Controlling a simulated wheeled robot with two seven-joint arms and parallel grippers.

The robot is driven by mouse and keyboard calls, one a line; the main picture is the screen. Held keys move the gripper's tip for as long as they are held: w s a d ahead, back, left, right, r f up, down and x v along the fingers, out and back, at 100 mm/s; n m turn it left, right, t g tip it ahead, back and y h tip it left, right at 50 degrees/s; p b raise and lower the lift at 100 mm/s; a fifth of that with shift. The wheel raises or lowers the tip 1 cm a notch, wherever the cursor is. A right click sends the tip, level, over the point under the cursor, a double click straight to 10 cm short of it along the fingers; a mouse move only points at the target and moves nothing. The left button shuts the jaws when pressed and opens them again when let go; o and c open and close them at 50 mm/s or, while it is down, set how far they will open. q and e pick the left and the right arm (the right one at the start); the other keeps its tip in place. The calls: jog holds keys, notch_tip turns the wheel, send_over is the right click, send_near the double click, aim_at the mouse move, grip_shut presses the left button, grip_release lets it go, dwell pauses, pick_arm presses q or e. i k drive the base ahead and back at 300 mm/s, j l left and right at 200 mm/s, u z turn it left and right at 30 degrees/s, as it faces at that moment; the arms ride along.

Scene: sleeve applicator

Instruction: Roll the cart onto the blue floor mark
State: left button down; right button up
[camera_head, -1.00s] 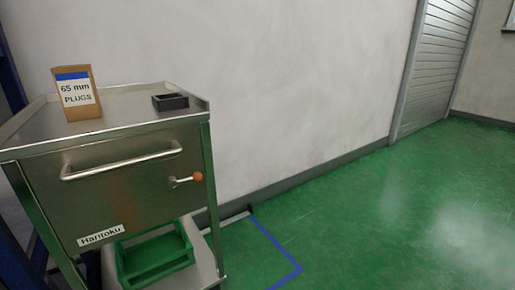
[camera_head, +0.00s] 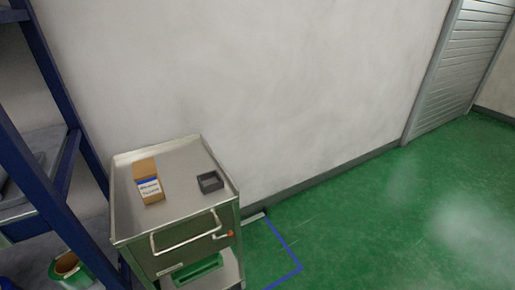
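The metal cart (camera_head: 188,204) stands at the lower left of the head view, against the wall. Its front has a silver bar handle (camera_head: 187,233) and a small lever with an orange knob (camera_head: 230,233). The blue floor mark (camera_head: 284,243) shows as a line with a corner on the green floor, just right of the cart. The cart hides the rest of the mark, so I cannot tell how far it reaches beneath. Neither of my grippers is in view.
On the cart top are a cardboard box of plugs (camera_head: 148,183) and a small dark tray (camera_head: 210,182). A green bin (camera_head: 198,272) sits on the lower shelf. A blue rack (camera_head: 60,190) stands close on the left. The green floor (camera_head: 390,230) to the right is clear.

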aim_at(158, 239)
jog(key=u, duration=1)
